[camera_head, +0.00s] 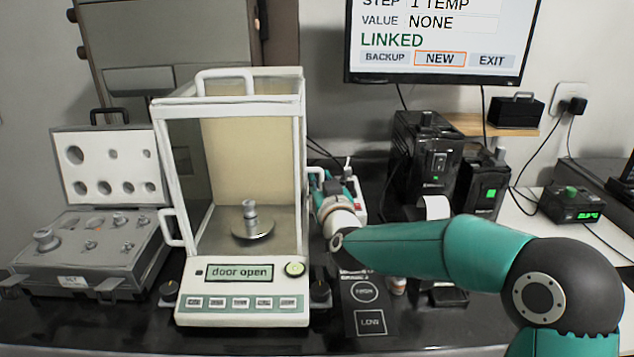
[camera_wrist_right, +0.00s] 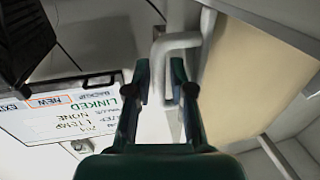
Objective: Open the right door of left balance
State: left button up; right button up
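The left balance (camera_head: 243,305) stands on the dark bench with a white-framed glass case, and its display (camera_head: 240,273) reads "door open". A metal weight (camera_head: 249,209) stands on its pan inside. The right door's white handle (camera_head: 313,176) is on the right side of the case, and it also shows in the right wrist view (camera_wrist_right: 176,42). My right gripper (camera_head: 326,183) is at this handle. Its two fingers (camera_wrist_right: 162,80) are apart in the wrist view, with the handle between or just beyond the tips; contact is unclear. My left gripper is not in view.
An open weight case (camera_head: 85,250) stands left of the balance. Black devices (camera_head: 427,150) stand behind my right arm, under a monitor (camera_head: 440,40). Dark knobs flank the balance's front. A dark panel (camera_head: 368,318) with printed labels lies to its right.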

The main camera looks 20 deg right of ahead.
jog(key=shift+s, duration=0.15)
jog(key=s+a, duration=0.2)
jog(key=s, duration=0.9)
jog(key=shift+s, duration=0.25)
jog(key=shift+f, duration=0.1)
